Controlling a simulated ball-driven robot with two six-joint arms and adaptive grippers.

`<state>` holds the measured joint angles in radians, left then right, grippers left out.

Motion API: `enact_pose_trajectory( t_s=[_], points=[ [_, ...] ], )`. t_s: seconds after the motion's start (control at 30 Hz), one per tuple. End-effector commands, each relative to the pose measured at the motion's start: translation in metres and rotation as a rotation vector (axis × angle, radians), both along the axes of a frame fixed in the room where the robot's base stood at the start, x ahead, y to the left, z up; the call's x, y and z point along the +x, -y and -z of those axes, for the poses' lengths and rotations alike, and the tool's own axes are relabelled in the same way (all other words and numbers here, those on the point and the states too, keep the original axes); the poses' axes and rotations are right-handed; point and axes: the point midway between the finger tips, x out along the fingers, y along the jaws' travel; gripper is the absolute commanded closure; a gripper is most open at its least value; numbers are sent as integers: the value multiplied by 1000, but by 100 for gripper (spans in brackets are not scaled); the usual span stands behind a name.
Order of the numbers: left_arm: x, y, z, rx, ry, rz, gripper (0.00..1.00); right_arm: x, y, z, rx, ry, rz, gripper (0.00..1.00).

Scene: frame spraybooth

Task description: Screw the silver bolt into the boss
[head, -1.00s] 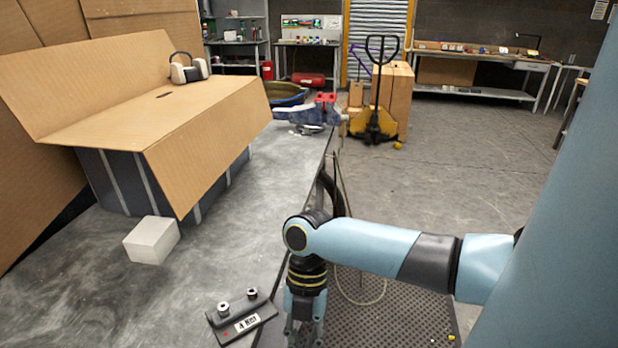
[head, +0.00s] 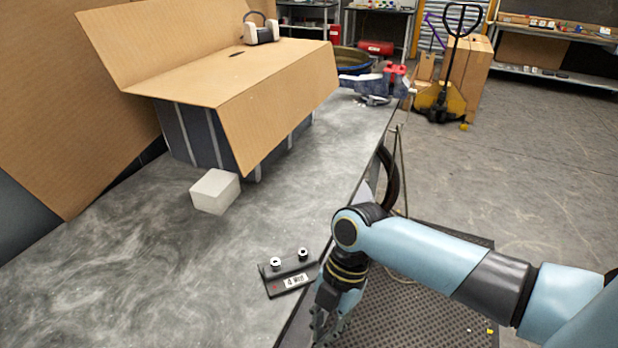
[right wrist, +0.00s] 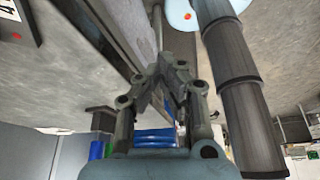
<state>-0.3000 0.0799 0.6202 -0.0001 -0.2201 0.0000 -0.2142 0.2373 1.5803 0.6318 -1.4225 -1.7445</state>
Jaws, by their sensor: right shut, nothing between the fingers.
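A small black plate (head: 267,284) with two raised round bosses, one left (head: 275,263) and one right (head: 303,254), lies on the grey bench near its front right edge. It carries a white label. A corner of the plate (right wrist: 22,32) shows at the top left of the right wrist view. I cannot make out a silver bolt in either view. My right gripper (head: 324,328) points down by the bench edge, to the lower right of the plate and apart from it. In the right wrist view its fingers (right wrist: 167,66) are shut with nothing between them. My left gripper is out of view.
A white block (head: 215,191) stands on the bench (head: 130,270) in front of a large open cardboard box (head: 215,75). A blue-grey vise (head: 372,87) is at the far end. The left front of the bench is clear. A perforated dark mat (head: 420,310) lies on the floor beside it.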

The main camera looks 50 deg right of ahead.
Motion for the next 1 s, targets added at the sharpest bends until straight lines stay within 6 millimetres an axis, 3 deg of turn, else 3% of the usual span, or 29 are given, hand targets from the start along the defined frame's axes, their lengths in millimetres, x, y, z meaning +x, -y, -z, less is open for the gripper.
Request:
enact_pose_trajectory(
  t_s=[0.4,1.0],
  points=[
    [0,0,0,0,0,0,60,9,-36,0,2,0,197,100],
    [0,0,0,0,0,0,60,14,-44,0,2,1,245,100]
  ],
)
